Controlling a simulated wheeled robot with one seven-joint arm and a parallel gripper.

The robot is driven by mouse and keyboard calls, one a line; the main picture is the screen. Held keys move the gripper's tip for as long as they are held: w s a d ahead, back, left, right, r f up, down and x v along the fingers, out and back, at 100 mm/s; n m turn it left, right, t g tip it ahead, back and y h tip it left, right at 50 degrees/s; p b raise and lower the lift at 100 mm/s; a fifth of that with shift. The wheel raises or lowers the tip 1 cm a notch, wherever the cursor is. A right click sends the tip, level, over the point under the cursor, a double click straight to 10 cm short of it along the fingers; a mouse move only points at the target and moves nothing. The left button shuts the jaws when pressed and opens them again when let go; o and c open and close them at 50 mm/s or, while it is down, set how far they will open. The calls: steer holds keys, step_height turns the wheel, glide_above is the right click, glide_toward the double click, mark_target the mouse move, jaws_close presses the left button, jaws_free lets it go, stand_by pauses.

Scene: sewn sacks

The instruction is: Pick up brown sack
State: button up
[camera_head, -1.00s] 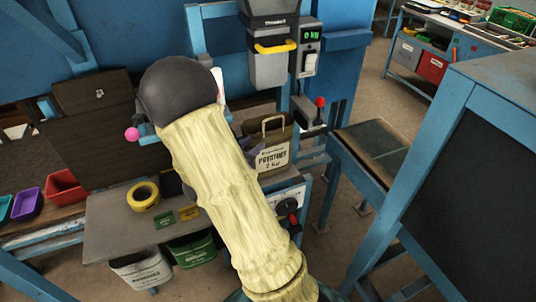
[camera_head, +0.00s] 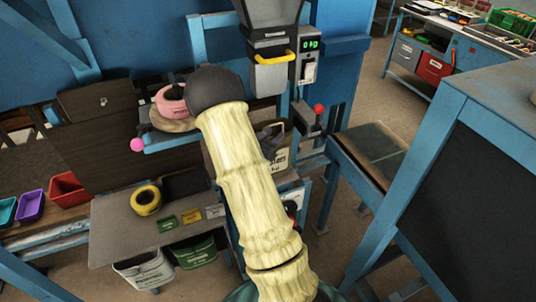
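The brown sack (camera_head: 283,158) stands upright below the grey hopper machine, with a pale printed label on its front. My arm's pale sleeve covers its left part, and its top handle shows only in part. The dark end of my gripper (camera_head: 270,141) shows just past the sleeve, in front of the sack's upper part. My arm hides most of the gripper, so I cannot tell whether the fingers touch the sack or how they are set.
A hopper with a yellow handle (camera_head: 273,58) hangs above the sack. A red-knobbed lever (camera_head: 318,109) stands to its right. A grey bench (camera_head: 125,225) with yellow tape (camera_head: 147,200) is at left. A blue-framed dark panel (camera_head: 470,190) fills the right.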

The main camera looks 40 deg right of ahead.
steer(key=shift+w+d+f, duration=0.1)
steer(key=shift+d, duration=0.15)
steer(key=p+x, duration=0.2)
steer(key=x, duration=0.3)
steer(key=shift+w+f+p, duration=0.1)
steer(key=shift+f+p, duration=0.3)
jaws_close()
stand_by(1.5)
